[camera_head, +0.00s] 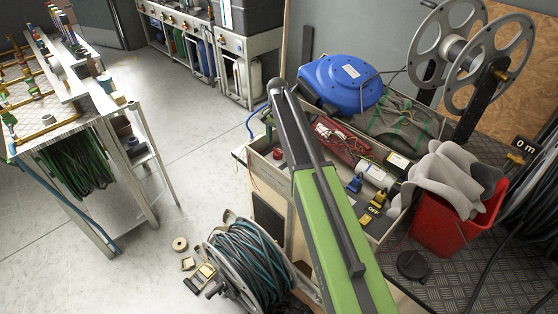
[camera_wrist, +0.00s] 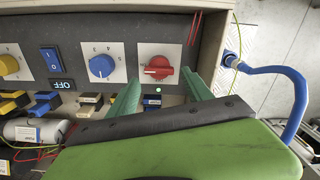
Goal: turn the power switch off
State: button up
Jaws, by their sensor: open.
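In the wrist view a grey panel carries a red rotary knob (camera_wrist: 158,68) on a white plate, with a small lit green lamp (camera_wrist: 152,101) below it. A blue rocker switch (camera_wrist: 48,59) marked I and O sits further left, above a black OFF label (camera_wrist: 61,84). No label shows which one is the power switch. My gripper (camera_wrist: 163,76) is open, its two green fingers pointing at the panel, one on each side below the red knob. I cannot tell whether they touch anything. In the head view my arm hides the gripper.
A blue knob (camera_wrist: 102,67) and a yellow knob (camera_wrist: 9,64) share the panel. A blue cable (camera_wrist: 290,85) plugs in at its right. In the head view, a hose reel (camera_head: 250,260) stands on the floor and a red bucket (camera_head: 440,230) stands right.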

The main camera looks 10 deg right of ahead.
aim_at(278, 150)
notch_tip(278, 150, down, 5)
jog(key=b, duration=0.3)
jog(key=shift+f+b, duration=0.15)
jog(key=shift+b, duration=0.25)
jog(key=shift+c, duration=0.5)
